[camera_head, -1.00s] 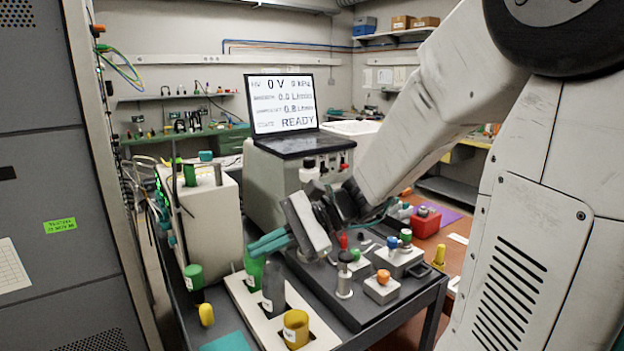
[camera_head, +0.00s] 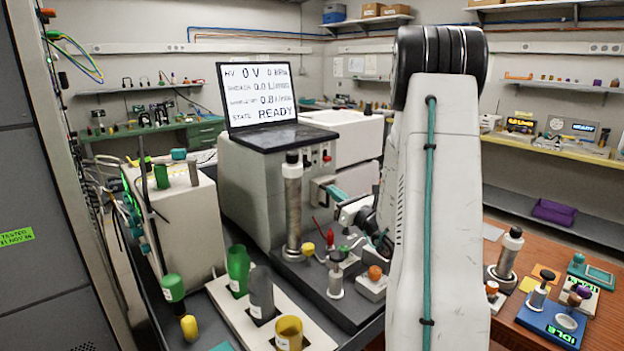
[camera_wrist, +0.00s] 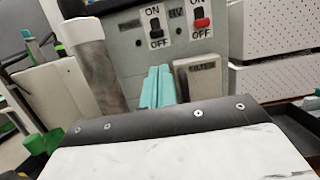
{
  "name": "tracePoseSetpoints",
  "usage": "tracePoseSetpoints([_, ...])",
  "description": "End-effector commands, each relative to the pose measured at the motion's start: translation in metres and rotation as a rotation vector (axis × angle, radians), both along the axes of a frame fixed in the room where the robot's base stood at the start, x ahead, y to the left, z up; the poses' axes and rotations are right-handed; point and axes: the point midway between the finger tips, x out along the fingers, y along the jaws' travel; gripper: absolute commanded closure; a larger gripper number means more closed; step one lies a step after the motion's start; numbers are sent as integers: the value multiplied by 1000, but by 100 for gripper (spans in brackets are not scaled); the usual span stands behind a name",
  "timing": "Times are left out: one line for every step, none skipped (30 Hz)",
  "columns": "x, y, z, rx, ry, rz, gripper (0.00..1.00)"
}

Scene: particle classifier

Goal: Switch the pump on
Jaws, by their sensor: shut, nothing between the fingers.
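The grey instrument's front panel (camera_wrist: 180,55) carries two ON/OFF switches, seen close in the wrist view. The left one is a black switch (camera_wrist: 156,28); the small dark plate beside it is unreadable. The right one is a red switch (camera_wrist: 202,22) with an HV plate. I cannot tell surely which way either lever points. My gripper (camera_wrist: 156,82) has its teal fingers together and empty, below the black switch in the picture and seemingly apart from it. In the head view my gripper (camera_head: 338,192) is at the panel's right front, partly hidden by my arm.
A metal cylinder (camera_head: 292,205) stands upright just left of the panel. A FILTER box (camera_wrist: 200,75) sits right of my fingers. A laptop (camera_head: 258,95) on the instrument reads 0 V and READY. Coloured bottles (camera_head: 262,290) stand in a white rack in front.

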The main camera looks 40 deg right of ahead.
Motion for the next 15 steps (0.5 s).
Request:
tracePoseSetpoints([2,0,1,-1,0,0,100])
tracePoseSetpoints([4,0,1,-1,0,1,100])
tracePoseSetpoints([8,0,2,-1,0,2,100])
tracePoseSetpoints([11,-1,3,-2,0,3,100])
tracePoseSetpoints([15,0,4,-2,-1,4,100])
tracePoseSetpoints([22,0,6,-2,-1,5,100])
tracePoseSetpoints([27,0,7,-2,-1,5,100])
tracePoseSetpoints([33,0,8,-3,-1,4,100])
tracePoseSetpoints([40,0,10,-3,-1,7,100])
tracePoseSetpoints([46,0,12,-4,-1,6,100])
tracePoseSetpoints([52,-1,13,-2,-1,6,100])
tracePoseSetpoints([59,-1,15,-3,-1,7,100])
tracePoseSetpoints([64,-1,16,-3,-2,8,100])
tracePoseSetpoints([69,-1,17,-3,-1,7,100])
tracePoseSetpoints([75,-1,19,-2,-1,6,100])
